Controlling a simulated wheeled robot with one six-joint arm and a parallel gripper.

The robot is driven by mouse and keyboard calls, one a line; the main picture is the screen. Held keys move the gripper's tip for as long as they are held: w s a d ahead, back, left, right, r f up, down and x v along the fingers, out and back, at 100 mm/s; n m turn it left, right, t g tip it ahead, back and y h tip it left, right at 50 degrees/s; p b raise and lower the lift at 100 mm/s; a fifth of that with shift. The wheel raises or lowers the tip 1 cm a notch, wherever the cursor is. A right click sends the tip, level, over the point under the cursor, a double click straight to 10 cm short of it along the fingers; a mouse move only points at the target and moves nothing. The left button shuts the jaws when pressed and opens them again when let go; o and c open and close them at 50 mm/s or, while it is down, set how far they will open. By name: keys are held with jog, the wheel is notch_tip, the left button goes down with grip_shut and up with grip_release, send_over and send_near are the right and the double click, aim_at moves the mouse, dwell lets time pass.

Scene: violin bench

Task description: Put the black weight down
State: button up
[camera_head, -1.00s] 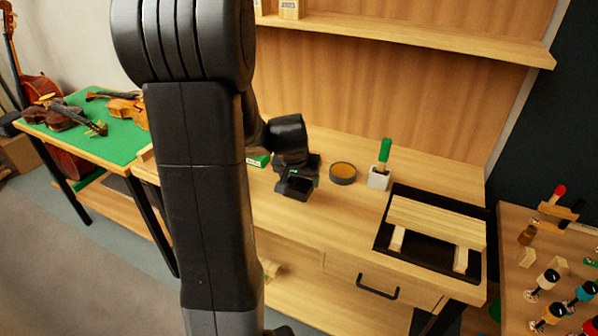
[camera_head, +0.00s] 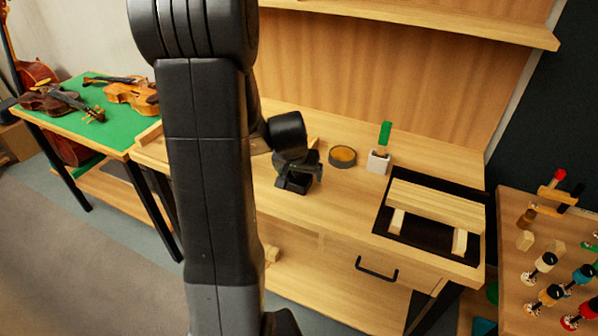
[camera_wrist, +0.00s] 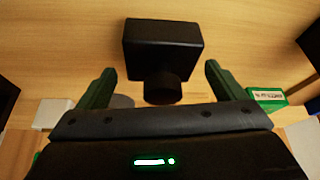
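The black weight (camera_wrist: 162,42) is a dark block with a short round knob pointing toward my gripper. In the head view the weight (camera_head: 293,186) is low at the bench top, right under my gripper (camera_head: 300,172). It appears to rest on the wood. In the wrist view the two dark green fingers of my gripper (camera_wrist: 160,70) stand wide apart, one on each side of the knob, with clear gaps. They do not touch the weight there.
The workbench (camera_head: 340,205) holds a round amber tin (camera_head: 342,156), a white cup (camera_head: 378,163) with a green-handled tool, and a black mat (camera_head: 425,235) under a wooden piece at right. A green box (camera_wrist: 267,96) shows in the wrist view. Bare wood lies in front.

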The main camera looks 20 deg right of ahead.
jog(key=shift+a+r, duration=0.1)
jog(key=shift+r, duration=0.5)
jog(key=v, duration=1.1)
jog(key=shift+p, duration=0.35)
